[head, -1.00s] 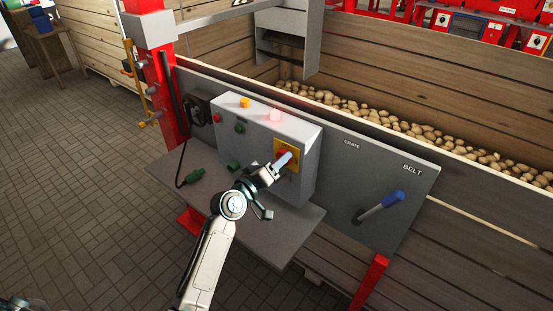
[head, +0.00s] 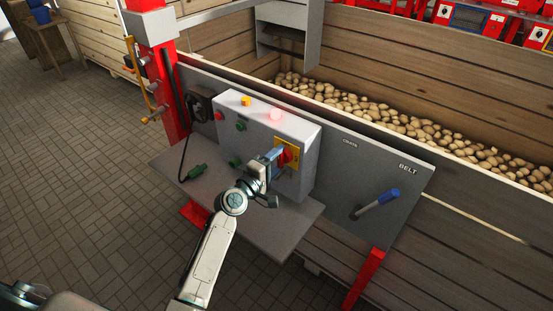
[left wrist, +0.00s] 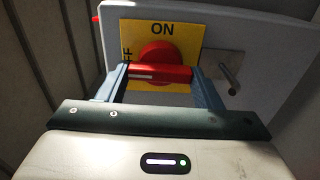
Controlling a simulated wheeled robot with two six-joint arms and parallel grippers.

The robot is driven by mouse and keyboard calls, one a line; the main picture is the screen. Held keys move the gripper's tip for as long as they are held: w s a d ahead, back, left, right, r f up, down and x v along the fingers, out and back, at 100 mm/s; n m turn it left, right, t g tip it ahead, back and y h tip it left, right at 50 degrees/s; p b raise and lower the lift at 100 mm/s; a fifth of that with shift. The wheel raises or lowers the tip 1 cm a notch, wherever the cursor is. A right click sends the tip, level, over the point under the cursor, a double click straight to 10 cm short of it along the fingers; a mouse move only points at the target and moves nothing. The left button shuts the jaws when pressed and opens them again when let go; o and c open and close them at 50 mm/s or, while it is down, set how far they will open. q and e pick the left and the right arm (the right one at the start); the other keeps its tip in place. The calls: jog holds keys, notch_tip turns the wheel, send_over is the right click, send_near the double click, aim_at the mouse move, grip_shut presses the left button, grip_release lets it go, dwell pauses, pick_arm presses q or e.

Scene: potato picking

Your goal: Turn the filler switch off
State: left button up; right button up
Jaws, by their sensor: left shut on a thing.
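The filler switch is a red rotary knob (head: 285,157) on a yellow plate (head: 293,146) on the grey control box (head: 305,135). In the left wrist view the red knob (left wrist: 158,73) has a bar lying level, with a white line on its left half. The yellow plate reads ON at the top (left wrist: 162,29); at its left edge, partly hidden letters end in F, and the white line points that way. My left gripper (head: 273,154) is shut on the knob's bar, one finger at each end (left wrist: 160,80). My right gripper is out of view.
A lit pinkish-red lamp (head: 276,114) and an orange button (head: 246,101) top the box. A blue-handled lever (head: 388,195) marked BELT is to the right. Potatoes (head: 400,124) fill the wooden bin behind.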

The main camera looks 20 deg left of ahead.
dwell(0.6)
pick_arm(q)
jog(key=o, duration=1)
jog(key=shift+b+v, duration=0.95)
jog(key=shift+v, duration=4.45)
